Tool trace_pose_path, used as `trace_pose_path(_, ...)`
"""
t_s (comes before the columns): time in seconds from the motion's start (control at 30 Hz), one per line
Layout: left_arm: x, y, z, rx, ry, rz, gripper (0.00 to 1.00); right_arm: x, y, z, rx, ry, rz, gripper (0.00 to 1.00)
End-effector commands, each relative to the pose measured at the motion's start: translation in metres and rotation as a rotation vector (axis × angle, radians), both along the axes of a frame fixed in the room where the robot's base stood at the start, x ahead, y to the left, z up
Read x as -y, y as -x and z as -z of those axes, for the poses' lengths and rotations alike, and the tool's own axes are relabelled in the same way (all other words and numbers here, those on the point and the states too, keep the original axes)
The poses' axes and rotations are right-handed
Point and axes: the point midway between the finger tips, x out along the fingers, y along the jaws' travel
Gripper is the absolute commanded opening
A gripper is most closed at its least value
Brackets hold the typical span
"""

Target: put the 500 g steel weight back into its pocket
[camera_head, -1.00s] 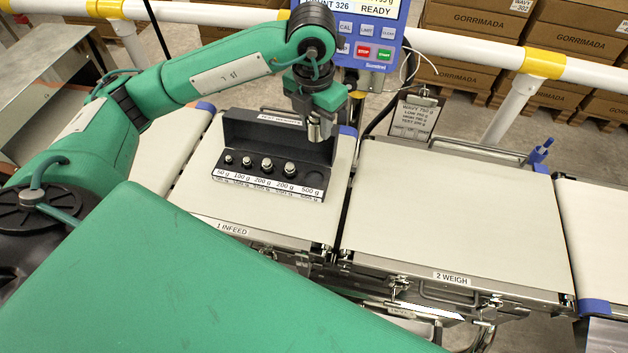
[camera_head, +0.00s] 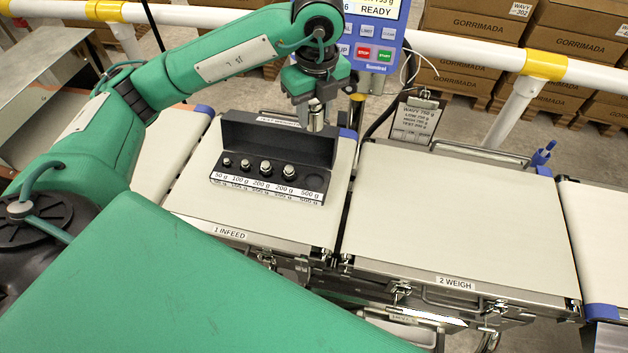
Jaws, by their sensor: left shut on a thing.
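The black weight case (camera_head: 240,128) stands open on the infeed belt, with its lid raised at the back. Several smaller steel weights, such as the left 200 g weight (camera_head: 266,167), stand in its labelled pockets. The 500 g pocket (camera_head: 313,181) at the right end is empty. My left gripper (camera_head: 316,117) is shut on the 500 g steel weight (camera_head: 316,122), which hangs upright above the right end of the case, in front of the lid. The weight's upper part is hidden between the fingers. My right gripper is not in view.
The infeed belt (camera_head: 208,205) has bare room around the case. The weigh belt (camera_head: 450,215) to the right is clear. A control panel (camera_head: 374,40) stands close behind my left gripper, and a clipboard (camera_head: 414,122) hangs to its right.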

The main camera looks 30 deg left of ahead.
Motion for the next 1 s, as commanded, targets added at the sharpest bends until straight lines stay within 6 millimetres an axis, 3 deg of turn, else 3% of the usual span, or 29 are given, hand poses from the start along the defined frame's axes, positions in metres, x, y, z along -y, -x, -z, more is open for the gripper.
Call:
trace_pose_path(0.83,0.0,0.001,0.136,-0.005,-0.002,-0.005,0.0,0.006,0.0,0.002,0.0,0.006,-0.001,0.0)
trace_pose_path(1.0,0.0,0.0,0.153,-0.001,0.0,-0.005,0.0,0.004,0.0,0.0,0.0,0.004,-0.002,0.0)
